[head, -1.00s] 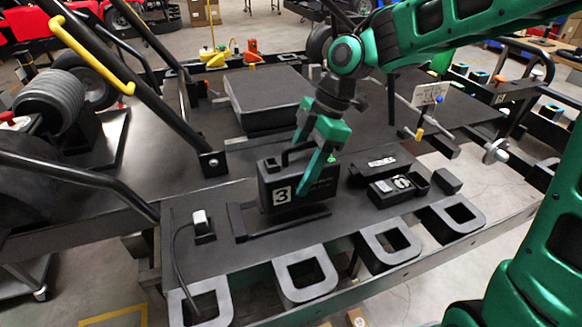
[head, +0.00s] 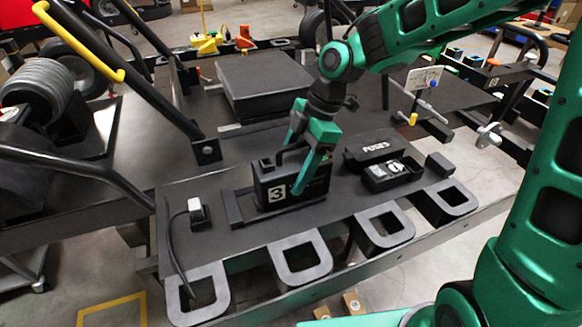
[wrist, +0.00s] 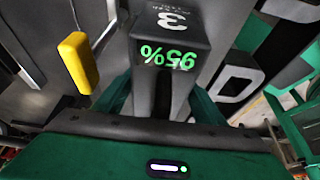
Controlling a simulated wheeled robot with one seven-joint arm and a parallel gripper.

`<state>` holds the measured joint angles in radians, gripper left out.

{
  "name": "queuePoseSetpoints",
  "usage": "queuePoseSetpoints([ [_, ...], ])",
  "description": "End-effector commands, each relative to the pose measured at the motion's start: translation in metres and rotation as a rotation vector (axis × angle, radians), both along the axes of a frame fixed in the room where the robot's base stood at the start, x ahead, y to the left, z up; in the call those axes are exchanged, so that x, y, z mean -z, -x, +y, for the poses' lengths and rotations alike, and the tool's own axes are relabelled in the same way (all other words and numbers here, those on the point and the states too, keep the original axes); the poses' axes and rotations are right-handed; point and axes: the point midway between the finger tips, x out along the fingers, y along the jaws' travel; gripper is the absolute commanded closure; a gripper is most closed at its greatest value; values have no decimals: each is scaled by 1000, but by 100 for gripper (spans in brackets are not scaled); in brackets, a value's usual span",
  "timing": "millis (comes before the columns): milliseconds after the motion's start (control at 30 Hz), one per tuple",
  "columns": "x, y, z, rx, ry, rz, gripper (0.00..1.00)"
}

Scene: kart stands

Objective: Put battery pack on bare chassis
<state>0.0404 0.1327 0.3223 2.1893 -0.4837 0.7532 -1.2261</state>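The battery pack (head: 278,192) is a black box with a white "3" on its end and a loop handle on top. In the head view it stands upright in or just over a low black frame (head: 236,208) on the flat black chassis deck (head: 165,222). My gripper (head: 297,165) straddles the pack from above, one finger along its front side. The far finger is mostly hidden. In the wrist view the pack (wrist: 172,28) is between the fingers, its green display reading 95%. The fingers look shut on it.
A fuse box (head: 385,172) sits just right of the pack and a white-tipped cable connector (head: 196,209) to its left. A large black box (head: 265,85) is behind. Bars with a yellow grip (head: 80,45) rise at the left. Several loop-shaped brackets (head: 300,262) line the front edge.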

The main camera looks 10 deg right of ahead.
Motion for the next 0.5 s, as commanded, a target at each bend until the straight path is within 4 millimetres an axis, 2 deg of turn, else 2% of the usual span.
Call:
queuePoseSetpoints([
  [133,-4,0,-1,0,0,0,36],
  [233,-14,-2,-4,0,-2,-3,36],
  [500,-62,-8,-24,2,1,-5,36],
])
